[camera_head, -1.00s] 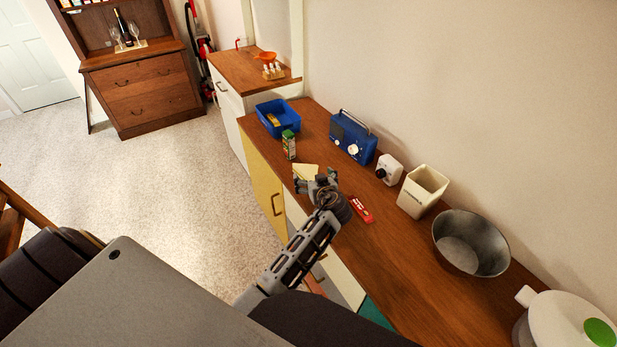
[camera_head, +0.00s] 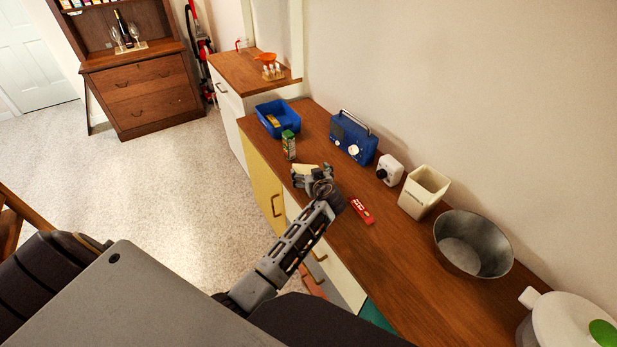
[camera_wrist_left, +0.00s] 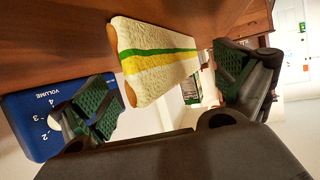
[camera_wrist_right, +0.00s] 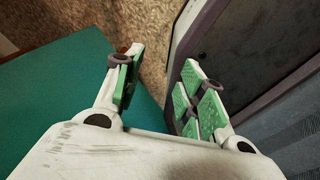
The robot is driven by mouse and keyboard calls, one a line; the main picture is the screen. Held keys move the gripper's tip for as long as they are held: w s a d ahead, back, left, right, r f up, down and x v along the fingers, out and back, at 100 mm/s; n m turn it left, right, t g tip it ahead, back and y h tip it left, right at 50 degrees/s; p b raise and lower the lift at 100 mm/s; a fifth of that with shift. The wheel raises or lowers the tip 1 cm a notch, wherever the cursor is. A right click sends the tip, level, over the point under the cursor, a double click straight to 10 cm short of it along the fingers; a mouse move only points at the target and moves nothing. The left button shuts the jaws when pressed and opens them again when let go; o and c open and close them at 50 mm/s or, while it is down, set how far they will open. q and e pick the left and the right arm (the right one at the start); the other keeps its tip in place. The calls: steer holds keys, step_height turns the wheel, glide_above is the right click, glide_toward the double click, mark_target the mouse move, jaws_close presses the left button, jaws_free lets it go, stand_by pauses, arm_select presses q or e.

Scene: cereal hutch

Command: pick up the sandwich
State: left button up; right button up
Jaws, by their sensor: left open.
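The sandwich (camera_head: 304,169) is a pale slab on the wooden counter, partly hidden behind my left gripper (camera_head: 313,181) in the head view. In the left wrist view the sandwich (camera_wrist_left: 155,62) shows a white top, green and yellow stripes and brown crust ends. My left gripper (camera_wrist_left: 168,92) is open there, with one green-padded finger on each side of the sandwich and visible gaps to it. Whether its fingertips are level with the sandwich is hard to tell. My right gripper (camera_wrist_right: 160,88) is open and empty in the right wrist view, away from the sandwich.
Near the sandwich stand a green-capped shaker (camera_head: 289,145), a blue radio (camera_head: 353,137) and a red packet (camera_head: 362,210). A blue bin (camera_head: 278,118) is farther back. A white dial device (camera_head: 389,170), cream container (camera_head: 423,192) and metal bowl (camera_head: 472,244) line the wall side.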

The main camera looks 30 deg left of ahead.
arm_select(q)
steer(key=shift+w+a+f, duration=0.25)
steer(key=shift+w+a, duration=0.1)
steer(key=shift+c, duration=1.3)
steer(key=c, duration=0.4)
arm_select(e)
steer(key=shift+w+d+f, duration=0.1)
steer(key=shift+w+d, duration=0.2)
steer(key=shift+d, duration=0.35)
